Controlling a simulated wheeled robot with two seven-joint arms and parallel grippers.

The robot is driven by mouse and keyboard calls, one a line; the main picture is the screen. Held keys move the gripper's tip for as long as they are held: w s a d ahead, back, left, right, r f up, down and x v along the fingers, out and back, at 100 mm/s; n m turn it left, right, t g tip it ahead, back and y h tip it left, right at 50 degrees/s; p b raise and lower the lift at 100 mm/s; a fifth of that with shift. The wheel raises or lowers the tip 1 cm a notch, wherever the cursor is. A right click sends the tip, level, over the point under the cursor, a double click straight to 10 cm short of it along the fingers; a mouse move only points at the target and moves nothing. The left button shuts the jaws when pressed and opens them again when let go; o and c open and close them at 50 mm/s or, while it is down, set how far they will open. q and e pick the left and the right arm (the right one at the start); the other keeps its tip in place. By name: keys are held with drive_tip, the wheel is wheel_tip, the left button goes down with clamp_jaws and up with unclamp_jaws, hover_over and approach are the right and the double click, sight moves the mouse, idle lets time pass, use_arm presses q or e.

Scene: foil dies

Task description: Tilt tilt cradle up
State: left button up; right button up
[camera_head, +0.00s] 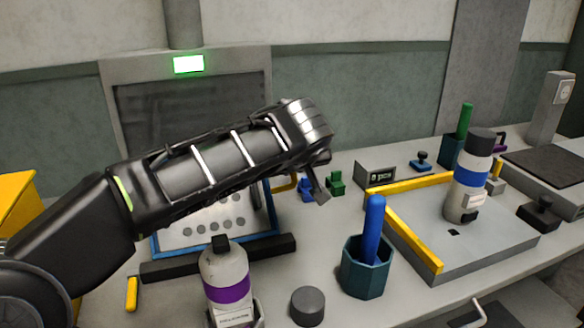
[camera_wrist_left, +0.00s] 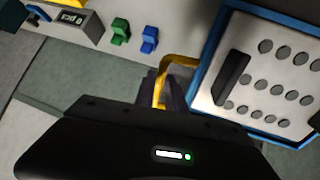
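The tilt cradle (camera_head: 200,230) is a pale plate with rows of round holes in a blue frame. It stands behind a black bar in the head view, its upper part hidden by my left arm. It also shows at the right of the left wrist view (camera_wrist_left: 262,84), with a dark bar on its face. Its yellow handle (camera_head: 287,184) shows beside my left gripper (camera_head: 318,188). In the left wrist view the handle (camera_wrist_left: 161,80) reaches to the dark fingers (camera_wrist_left: 174,92); whether they grip it is unclear. My right gripper is out of view.
A purple-banded bottle (camera_head: 225,275) and dark cylinder (camera_head: 308,306) stand in front. A teal cup (camera_head: 366,268) holds a blue stick. A blue-banded bottle (camera_head: 468,180) stands on a grey platform (camera_head: 480,244) with yellow rails. Blue and green clamp-like pieces (camera_head: 335,184) sit behind.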

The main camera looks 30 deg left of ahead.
use_arm(q)
drive_tip(key=shift+o, duration=1.4)
drive_tip(key=shift+d+r, duration=0.1)
drive_tip(key=shift+d, duration=0.1)
drive_tip(key=shift+o, duration=0.5)
drive_tip(key=shift+a, duration=0.1)
drive_tip(key=v, duration=0.7)
drive_tip(key=shift+s+r, duration=0.2)
drive_tip(key=shift+s, duration=0.1)
drive_tip(key=shift+d, duration=0.25)
